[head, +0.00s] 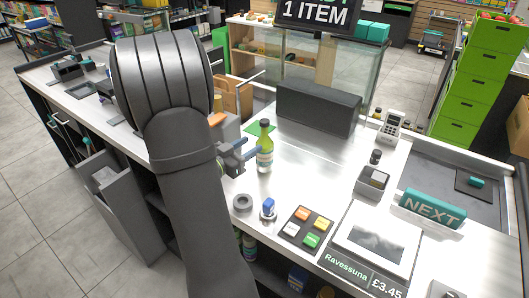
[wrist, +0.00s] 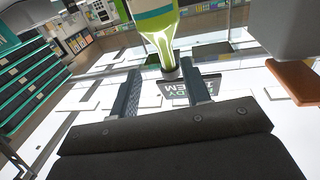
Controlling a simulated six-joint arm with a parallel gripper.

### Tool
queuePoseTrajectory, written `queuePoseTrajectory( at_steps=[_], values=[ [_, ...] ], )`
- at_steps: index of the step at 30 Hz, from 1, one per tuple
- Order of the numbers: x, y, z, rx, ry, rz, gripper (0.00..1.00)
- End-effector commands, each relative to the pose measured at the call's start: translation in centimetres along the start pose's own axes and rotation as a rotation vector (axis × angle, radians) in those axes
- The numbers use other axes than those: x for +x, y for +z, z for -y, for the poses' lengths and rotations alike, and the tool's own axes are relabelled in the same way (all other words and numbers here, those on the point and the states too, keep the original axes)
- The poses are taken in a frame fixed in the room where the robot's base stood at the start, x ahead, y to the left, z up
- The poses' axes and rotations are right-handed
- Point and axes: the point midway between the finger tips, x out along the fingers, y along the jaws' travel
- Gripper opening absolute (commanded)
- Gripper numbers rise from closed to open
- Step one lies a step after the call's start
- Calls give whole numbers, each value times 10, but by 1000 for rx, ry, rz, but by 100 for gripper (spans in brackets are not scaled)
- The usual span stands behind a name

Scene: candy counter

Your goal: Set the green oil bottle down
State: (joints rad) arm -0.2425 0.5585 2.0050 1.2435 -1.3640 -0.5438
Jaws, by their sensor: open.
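The green oil bottle (head: 265,150), with a dark cap and a pale label, stands upright on the steel counter in the head view. My gripper (head: 243,156) is at its left side, level with its label. In the wrist view the bottle (wrist: 158,18) shows neck-down in the picture, beyond the fingertips of my gripper (wrist: 163,75). The two fingers are apart, with the neck and cap between them in the picture. I cannot tell whether a finger touches the glass.
A green mat (head: 257,129) lies behind the bottle, near a dark grey block (head: 318,108). A grey ring (head: 243,203), a blue-topped stamp (head: 268,208) and a button pad (head: 306,228) are in front. Bare counter (head: 315,170) lies to the bottle's right.

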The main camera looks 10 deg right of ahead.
Motion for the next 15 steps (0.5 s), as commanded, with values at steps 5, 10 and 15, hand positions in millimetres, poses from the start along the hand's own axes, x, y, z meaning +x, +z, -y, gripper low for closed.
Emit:
queuePoseTrajectory(
  at_steps=[5,10,15],
  values=[
    [25,0,0,0,2,0,43],
    [34,0,0,0,1,0,43],
    [57,-2,6,1,3,-1,43]
  ],
)
